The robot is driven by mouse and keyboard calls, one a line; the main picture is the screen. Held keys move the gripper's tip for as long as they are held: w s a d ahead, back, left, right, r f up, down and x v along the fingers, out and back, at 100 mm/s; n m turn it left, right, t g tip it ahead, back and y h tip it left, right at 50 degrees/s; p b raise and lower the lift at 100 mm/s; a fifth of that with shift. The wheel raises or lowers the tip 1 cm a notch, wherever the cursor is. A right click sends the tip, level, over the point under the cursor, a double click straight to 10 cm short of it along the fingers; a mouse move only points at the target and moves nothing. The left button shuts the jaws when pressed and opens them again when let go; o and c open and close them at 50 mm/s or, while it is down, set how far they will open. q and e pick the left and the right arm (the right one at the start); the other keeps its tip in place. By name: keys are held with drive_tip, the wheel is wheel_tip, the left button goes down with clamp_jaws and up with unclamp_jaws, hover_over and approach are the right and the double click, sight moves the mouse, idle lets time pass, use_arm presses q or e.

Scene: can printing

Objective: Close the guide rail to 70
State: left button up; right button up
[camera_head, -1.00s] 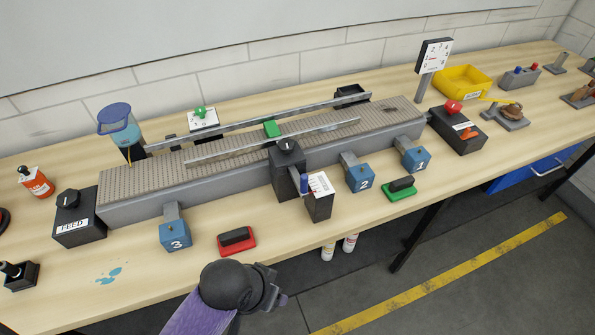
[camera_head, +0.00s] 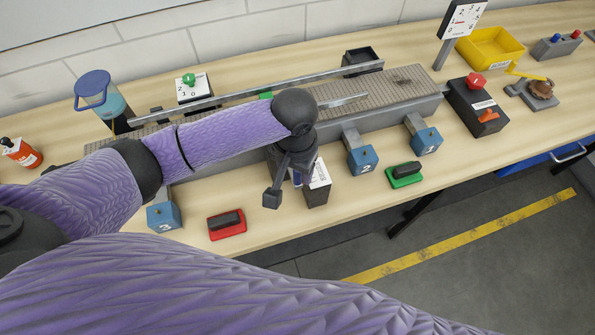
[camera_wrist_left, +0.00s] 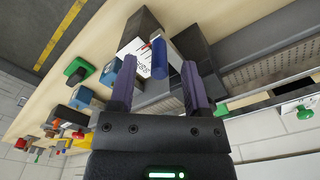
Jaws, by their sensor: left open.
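The front guide rail (camera_head: 343,101) is a thin metal bar over the grey conveyor (camera_head: 415,90); my left arm hides most of it. In front of the conveyor stands a dark box with a white scale plate (camera_head: 320,174), also in the left wrist view (camera_wrist_left: 136,55). Its blue handle (camera_wrist_left: 160,66) appears between the fingers of my left gripper (camera_wrist_left: 156,58) in that view. The left gripper is open, with a finger on each side of the handle; contact cannot be told. The scale reading is too small to read. My right gripper is not in view.
Blue blocks 2 (camera_head: 362,160) and 3 (camera_head: 163,217) stand along the conveyor front. A red-based switch (camera_head: 227,224) and a green-based switch (camera_head: 405,175) lie on the table. The back rail (camera_head: 325,74) runs behind. The bench's front edge is close.

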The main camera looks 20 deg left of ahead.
sight(297, 175)
use_arm(q)
drive_tip(key=f, duration=0.2)
drive_tip(key=w+f, duration=0.1)
drive_tip(key=f, duration=0.1)
drive_tip(key=shift+w+f+b, duration=0.15)
drive_tip(key=shift+b, duration=0.2)
drive_tip(key=shift+s, duration=0.2)
drive_tip(key=shift+w, duration=0.15)
drive_tip(key=shift+c, duration=1)
clamp_jaws()
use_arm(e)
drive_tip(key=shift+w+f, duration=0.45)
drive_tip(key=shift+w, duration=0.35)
